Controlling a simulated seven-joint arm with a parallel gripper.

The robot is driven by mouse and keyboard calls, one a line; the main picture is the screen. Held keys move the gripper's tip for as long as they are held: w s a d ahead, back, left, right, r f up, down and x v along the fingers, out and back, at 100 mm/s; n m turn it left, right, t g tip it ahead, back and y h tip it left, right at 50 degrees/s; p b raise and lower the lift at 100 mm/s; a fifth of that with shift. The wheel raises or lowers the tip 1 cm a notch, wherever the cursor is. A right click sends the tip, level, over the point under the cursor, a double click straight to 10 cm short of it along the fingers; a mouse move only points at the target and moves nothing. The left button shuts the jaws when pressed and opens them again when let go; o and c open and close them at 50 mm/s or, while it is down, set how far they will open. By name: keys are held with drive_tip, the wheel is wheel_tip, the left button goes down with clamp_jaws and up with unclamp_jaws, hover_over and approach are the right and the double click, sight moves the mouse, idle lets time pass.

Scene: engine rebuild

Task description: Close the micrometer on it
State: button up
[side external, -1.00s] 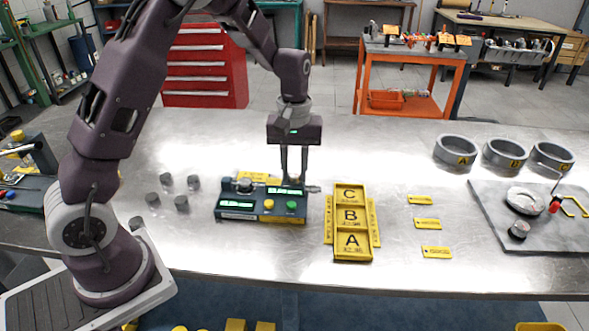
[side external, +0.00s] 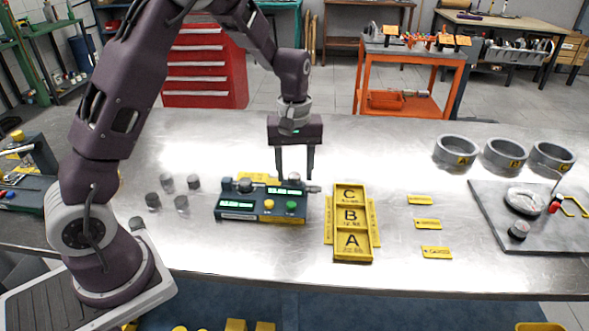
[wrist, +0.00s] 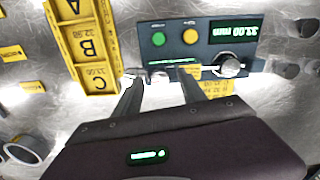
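The micrometer (side external: 262,204) is a dark teal box on the bench, with a green button (side external: 291,206), a yellow button (side external: 269,204) and lit green displays. A grey cylinder (side external: 294,178) stands at its right rear, beside the knurled thimble (side external: 313,189). A round metal piece (side external: 245,185) sits at its left. My gripper (side external: 295,176) is open, its fingers apart over the right end, around or just above that cylinder; I cannot tell if they touch it. In the wrist view the fingers (wrist: 160,83) are also apart at the micrometer's edge, and a round metal piece (wrist: 228,66) shows beside them.
Several loose grey cylinders (side external: 181,203) stand left of the micrometer. A yellow A-B-C tray (side external: 352,247) lies close on the right. Yellow labels (side external: 427,224), three grey rings (side external: 504,155) and a grey plate (side external: 487,203) lie farther right. The bench front is clear.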

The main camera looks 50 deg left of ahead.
sight(295, 174)
wheel_tip(295, 174, up, 7)
drive_tip(key=shift+r, duration=0.1)
idle(0.4)
drive_tip(key=s+d+r+m+t, duration=0.2)
drive_tip(key=s+d+r+m, duration=0.1)
drive_tip(key=s+r, duration=0.35)
drive_tip(key=s+d+r+m+t, duration=0.1)
drive_tip(key=s+d+m, duration=0.1)
drive_tip(key=s, duration=0.7)
drive_tip(key=s+d+r+m+t, duration=0.2)
drive_tip(key=s+m, duration=0.3)
drive_tip(key=s, duration=0.4)
drive_tip(key=shift+s+m+t, duration=0.3)
drive_tip(key=shift+s, duration=0.1)
idle(1.2)
